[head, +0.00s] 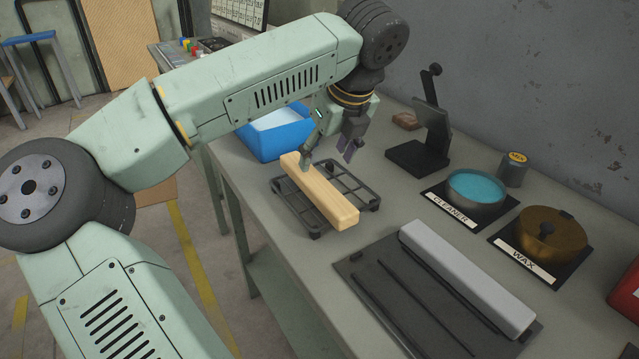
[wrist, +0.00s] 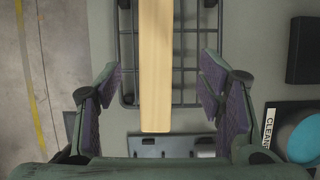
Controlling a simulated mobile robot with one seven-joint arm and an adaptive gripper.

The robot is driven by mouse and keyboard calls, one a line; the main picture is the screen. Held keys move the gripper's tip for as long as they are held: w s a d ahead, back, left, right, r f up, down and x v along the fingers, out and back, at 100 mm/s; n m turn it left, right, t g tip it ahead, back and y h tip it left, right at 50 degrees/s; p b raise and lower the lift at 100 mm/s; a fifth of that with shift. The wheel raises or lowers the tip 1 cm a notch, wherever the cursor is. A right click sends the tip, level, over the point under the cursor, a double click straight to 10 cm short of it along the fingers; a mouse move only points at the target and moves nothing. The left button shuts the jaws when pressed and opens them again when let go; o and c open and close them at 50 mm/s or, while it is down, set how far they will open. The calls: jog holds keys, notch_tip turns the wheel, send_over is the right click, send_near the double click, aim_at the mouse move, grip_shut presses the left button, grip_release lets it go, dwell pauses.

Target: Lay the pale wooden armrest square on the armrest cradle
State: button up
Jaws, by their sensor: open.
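The pale wooden armrest (head: 322,192) lies lengthwise on a black wire rack (head: 292,217), which appears to be the armrest cradle. In the wrist view the armrest (wrist: 156,60) runs about parallel to the sides of the rack (wrist: 127,50). Its near end shows beyond the rack's near bar; height may add to this. My gripper (head: 328,158) is open above the far part of the armrest. In the wrist view the fingers of my gripper (wrist: 158,92) stand apart on either side, with gaps between them and the wood. The armrest's far end is cut off there.
A blue bin (head: 272,140) stands behind the rack. A dark stand (head: 430,125), a cleaner dish (head: 478,188) and a wax pot (head: 540,238) are to the right. A dark mat (head: 385,300) with a grey bar (head: 465,275) and thin rods lies in front.

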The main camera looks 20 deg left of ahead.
aim_at(316, 181)
jog(key=p+x, duration=0.1)
jog(key=x, duration=0.4)
jog(key=p+x, duration=0.1)
jog(key=x, duration=0.1)
jog(key=shift+s+a+f+p, duration=0.2)
jog(key=shift+f+p, duration=0.15)
jog(key=c, duration=1.5)
jog(key=shift+o, duration=0.2)
jog(key=shift+r, duration=0.2)
jog(key=shift+r+b, duration=0.2)
jog(key=shift+b, duration=0.1)
jog(key=r+b, duration=0.1)
jog(key=r, duration=0.1)
jog(key=shift+s+a+r+b, duration=0.15)
jog(key=shift+s+r+b, duration=0.15)
jog(key=shift+b, duration=0.05)
jog(key=s+a+b, duration=0.2)
jog(key=s, duration=0.5)
jog(key=s+a+r+b, duration=0.1)
jog(key=s+a+b, duration=0.1)
jog(key=s, duration=0.5)
jog(key=shift+s+a+r, duration=0.3)
jog(key=shift+s+a, duration=0.05)
jog(key=shift+s, duration=0.05)
